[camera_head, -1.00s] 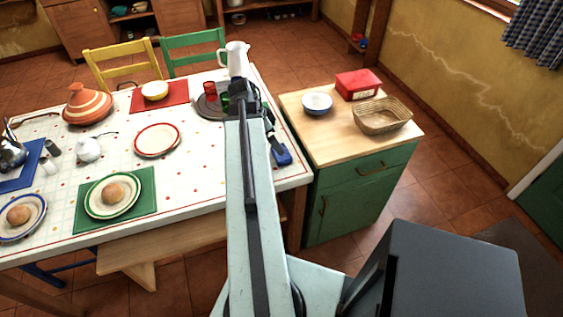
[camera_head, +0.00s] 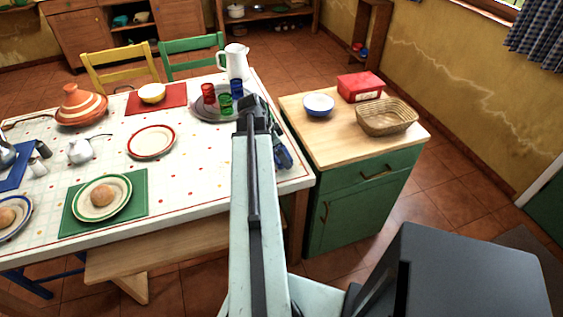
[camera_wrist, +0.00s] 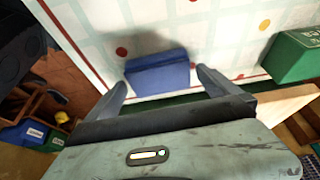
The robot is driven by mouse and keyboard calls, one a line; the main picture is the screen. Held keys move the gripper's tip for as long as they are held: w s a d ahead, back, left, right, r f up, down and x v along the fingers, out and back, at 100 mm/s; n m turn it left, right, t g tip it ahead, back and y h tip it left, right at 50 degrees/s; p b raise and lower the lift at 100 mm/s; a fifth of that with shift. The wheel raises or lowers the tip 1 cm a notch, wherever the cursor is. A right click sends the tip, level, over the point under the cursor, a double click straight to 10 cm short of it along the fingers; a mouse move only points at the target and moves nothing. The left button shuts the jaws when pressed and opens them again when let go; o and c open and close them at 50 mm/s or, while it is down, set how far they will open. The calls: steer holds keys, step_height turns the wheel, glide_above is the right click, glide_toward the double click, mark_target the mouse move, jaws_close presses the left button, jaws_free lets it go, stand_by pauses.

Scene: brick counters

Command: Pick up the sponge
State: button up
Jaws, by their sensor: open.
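A blue block (camera_wrist: 157,76), which looks like the sponge, rests on the spotted white tablecloth (camera_wrist: 215,30) near the table edge in the wrist view. My gripper (camera_wrist: 161,81) is open, with one finger to either side of the block's near end; the block appears between the fingertips, and I cannot tell whether they touch it. In the head view a bit of blue, likely the same block (camera_head: 284,158), shows beside my arm at the table's right edge, mostly hidden by the gripper.
A green box (camera_wrist: 293,56) with white lettering stands to the right in the wrist view. In the head view a tray (camera_head: 203,114) with coloured glasses and a white jug (camera_head: 236,62) stand behind my arm. The green cabinet (camera_head: 365,205) holds a bowl, red box and basket.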

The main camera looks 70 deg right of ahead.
steer(key=shift+r, duration=0.1)
steer(key=c, duration=1.3)
steer(key=shift+o, duration=0.2)
step_height(320, 180, up, 10)
steer(key=p, duration=1)
